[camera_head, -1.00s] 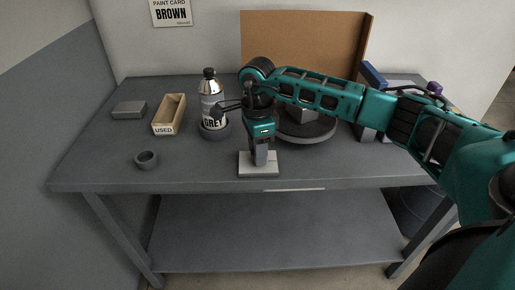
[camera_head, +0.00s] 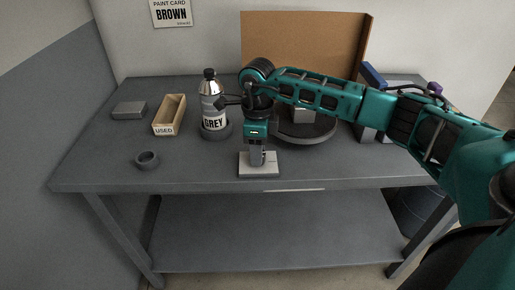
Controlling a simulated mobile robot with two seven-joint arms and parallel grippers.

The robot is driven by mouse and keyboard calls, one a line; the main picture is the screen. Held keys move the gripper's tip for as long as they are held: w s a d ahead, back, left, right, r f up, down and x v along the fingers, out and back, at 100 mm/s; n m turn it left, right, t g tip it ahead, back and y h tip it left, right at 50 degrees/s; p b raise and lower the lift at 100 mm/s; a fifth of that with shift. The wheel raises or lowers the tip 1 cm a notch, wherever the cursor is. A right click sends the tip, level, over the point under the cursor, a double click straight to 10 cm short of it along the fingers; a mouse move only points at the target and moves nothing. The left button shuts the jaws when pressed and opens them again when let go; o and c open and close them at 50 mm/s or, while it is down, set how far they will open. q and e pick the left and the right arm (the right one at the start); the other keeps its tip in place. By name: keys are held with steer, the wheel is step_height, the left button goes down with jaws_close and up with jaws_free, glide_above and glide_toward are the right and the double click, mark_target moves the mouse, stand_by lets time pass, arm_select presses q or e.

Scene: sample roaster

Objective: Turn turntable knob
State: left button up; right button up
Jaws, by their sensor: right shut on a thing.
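My right gripper (camera_head: 257,160) points down at the front middle of the table, with its jaws shut on the turntable knob. The knob itself is mostly hidden between the fingers. Below it is a small pale base plate (camera_head: 262,172) near the table's front edge. The round dark grey turntable (camera_head: 318,135) lies behind and to the right, partly covered by my right arm. A light grey block (camera_head: 302,117) stands on it. My left gripper is out of view.
A spray can labelled GREY (camera_head: 212,106) stands in a dark ring holder left of my gripper. Further left are a wooden USED tray (camera_head: 170,115), a grey block (camera_head: 129,110) and an empty ring (camera_head: 147,159). A brown board (camera_head: 310,45) stands behind the turntable.

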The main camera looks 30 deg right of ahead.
steer(key=o, duration=1.1)
step_height(320, 180, up, 13)
steer(key=shift+r, duration=0.1)
stand_by(0.4)
